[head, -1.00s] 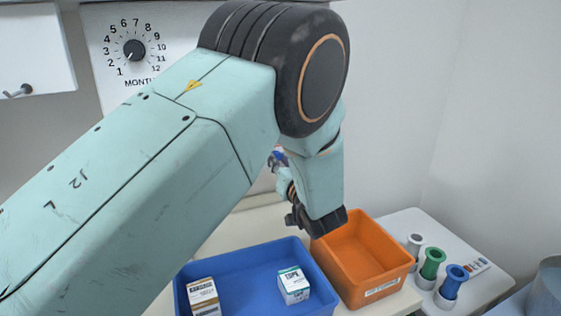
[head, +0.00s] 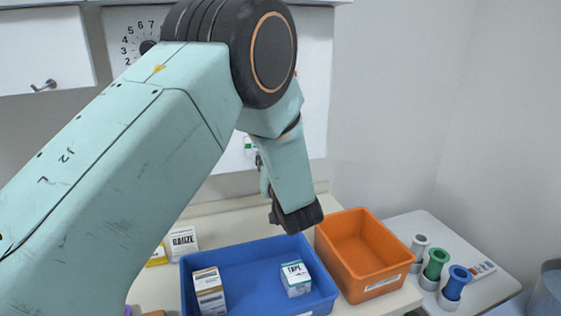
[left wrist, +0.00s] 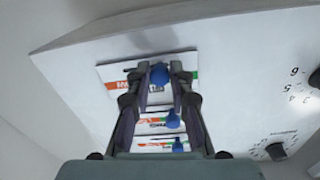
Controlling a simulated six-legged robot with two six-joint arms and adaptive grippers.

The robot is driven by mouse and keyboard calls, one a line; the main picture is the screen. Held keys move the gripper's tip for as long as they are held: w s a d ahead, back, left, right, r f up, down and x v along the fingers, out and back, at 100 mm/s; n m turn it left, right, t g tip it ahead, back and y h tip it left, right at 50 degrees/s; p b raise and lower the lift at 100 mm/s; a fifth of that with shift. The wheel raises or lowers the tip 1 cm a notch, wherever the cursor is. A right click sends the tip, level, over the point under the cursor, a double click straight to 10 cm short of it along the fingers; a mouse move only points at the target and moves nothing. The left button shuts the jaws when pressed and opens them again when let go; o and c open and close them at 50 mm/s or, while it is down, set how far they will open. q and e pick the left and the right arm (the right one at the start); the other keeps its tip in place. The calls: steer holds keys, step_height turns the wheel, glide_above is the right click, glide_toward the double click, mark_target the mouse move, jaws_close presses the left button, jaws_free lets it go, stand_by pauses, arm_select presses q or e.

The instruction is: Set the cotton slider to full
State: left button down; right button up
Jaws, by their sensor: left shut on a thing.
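The wall board (head: 312,105) carries the sliders. The left wrist view shows several blue slider knobs on white label plates with orange and green ends. My left gripper (left wrist: 159,72) is shut on the farthest blue knob (left wrist: 159,77), in front of the largest label plate (left wrist: 118,86). Another blue knob (left wrist: 172,121) and a third (left wrist: 178,146) show between the fingers. The label words are too small and partly covered, so I cannot tell which slider is cotton. In the head view my left arm hides most of the sliders and fingers. My right gripper is not in view.
A numbered dial (head: 148,46) sits on the board. Below are a blue tray (head: 245,262) with two boxes, an orange bin (head: 360,282) and a gauze box (head: 183,242). Several coloured cylinders, one green (head: 436,262), stand at the right. A cabinet (head: 40,50) is at the upper left.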

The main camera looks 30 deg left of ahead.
arm_select(q)
steer(key=shift+s+a+r, duration=0.15)
steer(key=shift+s+a, duration=0.05)
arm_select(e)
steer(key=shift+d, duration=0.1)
arm_select(q)
steer(key=c, duration=1.7)
jaws_free()
steer(key=o, duration=0.5)
steer(key=shift+s+r, duration=0.15)
steer(key=shift+s, duration=0.25)
steer(key=v, duration=0.7)
steer(key=shift+w+d, duration=0.15)
steer(key=shift+d, duration=0.05)
